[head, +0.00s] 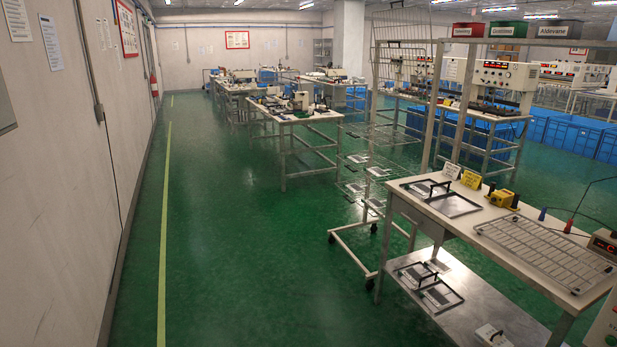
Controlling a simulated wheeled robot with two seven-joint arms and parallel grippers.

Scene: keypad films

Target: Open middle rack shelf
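The rack (383,140) is a tall, pale wire rack on casters, standing right of centre behind the near workbench. Several thin wire shelves are stacked in it. At its top, one wire panel (402,27) stands tilted up. Lower shelves lie roughly flat and carry small dark-framed pieces (352,187). The wires are thin and overlap the background, so I cannot tell clearly which shelf is the middle one or how it sits. The near bench hides part of the rack's right side. Neither of my grippers is in view.
Another bench (290,112) stands behind. Green floor (260,250) is clear between the left wall and the rack.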

